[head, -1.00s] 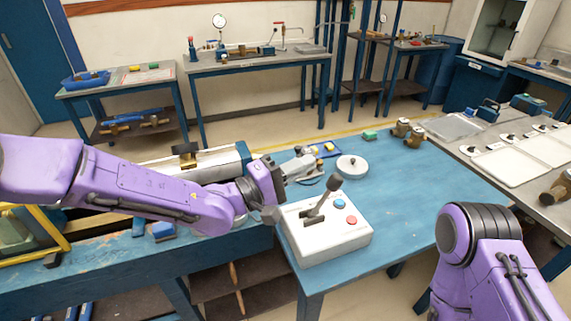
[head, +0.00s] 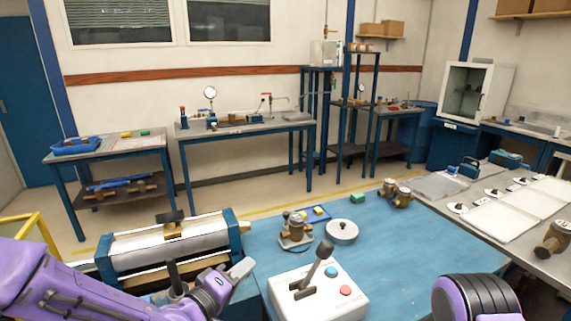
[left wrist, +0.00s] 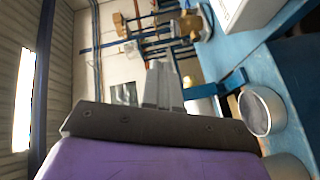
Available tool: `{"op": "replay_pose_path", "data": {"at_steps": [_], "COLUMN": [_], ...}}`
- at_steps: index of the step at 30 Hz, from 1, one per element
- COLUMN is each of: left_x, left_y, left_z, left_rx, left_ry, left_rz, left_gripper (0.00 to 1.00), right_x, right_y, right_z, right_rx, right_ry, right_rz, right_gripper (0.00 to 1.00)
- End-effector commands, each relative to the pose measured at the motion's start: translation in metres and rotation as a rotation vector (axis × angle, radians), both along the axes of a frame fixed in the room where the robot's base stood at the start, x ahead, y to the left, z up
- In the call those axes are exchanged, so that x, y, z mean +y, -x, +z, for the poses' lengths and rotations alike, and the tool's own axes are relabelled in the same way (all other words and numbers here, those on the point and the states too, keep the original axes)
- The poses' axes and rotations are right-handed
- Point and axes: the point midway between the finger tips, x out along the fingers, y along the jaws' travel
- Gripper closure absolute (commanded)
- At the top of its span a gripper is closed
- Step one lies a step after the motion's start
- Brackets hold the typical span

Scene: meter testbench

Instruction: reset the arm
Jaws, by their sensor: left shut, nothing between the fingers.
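My left arm, purple, comes in at the lower left of the head view. Its left gripper (head: 240,270) is shut and empty, just left of the white control box (head: 318,297) and apart from it. The left gripper's fingers also show in the left wrist view (left wrist: 163,88). The box carries a black-knobbed lever (head: 312,264), a blue button and a red button. The lever tilts up to the right. Part of my right arm shows at the bottom right of the head view, but its gripper is out of view.
The blue bench (head: 420,250) holds a brass meter (head: 296,231), a round white dish (head: 342,231) and more brass fittings (head: 397,194). A test rig with a metal cylinder (head: 172,240) lies behind my left arm. Grey side tables stand along the back wall; the bench's right part is clear.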

Motion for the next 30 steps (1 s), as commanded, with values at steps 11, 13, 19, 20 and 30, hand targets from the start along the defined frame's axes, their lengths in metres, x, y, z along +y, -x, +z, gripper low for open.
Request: {"op": "replay_pose_path", "data": {"at_steps": [11,13,19,20,30], "left_x": [0.138,0.164,0.206,0.207,0.205], "left_y": [0.148,0.194,0.3,0.309,0.327], "left_z": [-0.284,-0.318,-0.375,-0.38,-0.387], "left_rx": [0.581,0.7,0.937,0.953,0.989], "left_ry": [-0.687,-0.8,-0.99,-1.004,-1.013], "left_rz": [0.281,0.298,0.262,0.248,0.221], "left_gripper": [1.0,1.0,1.0,1.0,1.0], "right_x": [0.0,0.0,0.0,0.0,0.0], "right_y": [0.0,0.0,0.0,0.0,0.0], "right_z": [-0.03,-0.036,-0.049,-0.05,-0.05], "right_rx": [0.0,0.0,0.0,0.0,0.0], "right_ry": [0.0,0.0,0.0,0.0,0.0], "right_rz": [0.0,0.0,0.0,0.0,0.0], "right_gripper": [1.0,1.0,1.0,1.0,1.0]}}
